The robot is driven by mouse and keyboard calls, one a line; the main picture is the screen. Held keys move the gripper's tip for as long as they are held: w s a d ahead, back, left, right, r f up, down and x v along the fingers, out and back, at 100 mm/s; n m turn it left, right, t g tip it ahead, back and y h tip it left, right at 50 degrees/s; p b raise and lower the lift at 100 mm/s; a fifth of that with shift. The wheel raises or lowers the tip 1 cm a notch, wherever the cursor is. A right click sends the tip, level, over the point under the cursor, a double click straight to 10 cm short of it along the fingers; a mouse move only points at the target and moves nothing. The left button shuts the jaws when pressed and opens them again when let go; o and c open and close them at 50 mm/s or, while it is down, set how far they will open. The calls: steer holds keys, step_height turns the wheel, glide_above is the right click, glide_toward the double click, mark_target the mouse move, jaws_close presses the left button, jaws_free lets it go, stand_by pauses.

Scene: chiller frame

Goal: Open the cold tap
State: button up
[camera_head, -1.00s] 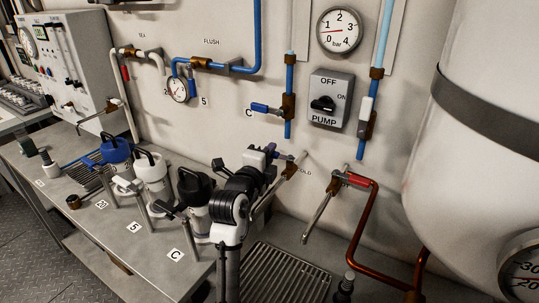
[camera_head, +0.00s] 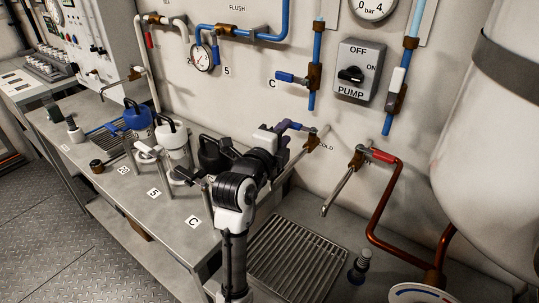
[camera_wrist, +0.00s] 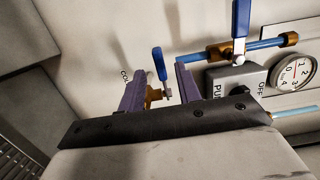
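The cold tap (camera_head: 312,143) is a brass valve on the wall beside the COLD lettering, with a metal spout, above the grated drain. In the wrist view its blue lever (camera_wrist: 159,63) and brass body (camera_wrist: 154,95) show between my gripper's fingers. My gripper (camera_wrist: 160,86) has two purple fingers spread apart, one on each side of the tap, with a visible gap to the lever. In the head view my gripper (camera_head: 296,126) is at the tap, and the lever is hard to tell from the fingers. The wrist housing hides the tap's lower part in the wrist view.
A red-handled tap (camera_head: 377,155) on a copper pipe is to the right. The pump switch box (camera_head: 360,70) and a blue lever valve (camera_head: 291,78) marked C are above. Bottles, including a blue-topped one (camera_head: 138,117), stand on the bench left. A white tank (camera_head: 490,150) is far right.

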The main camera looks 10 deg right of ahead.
steer(key=b+v, duration=0.2)
steer(key=v, duration=0.6)
steer(key=shift+s+a, duration=0.25)
steer(key=shift+s, duration=0.05)
steer(key=shift+c, duration=0.4)
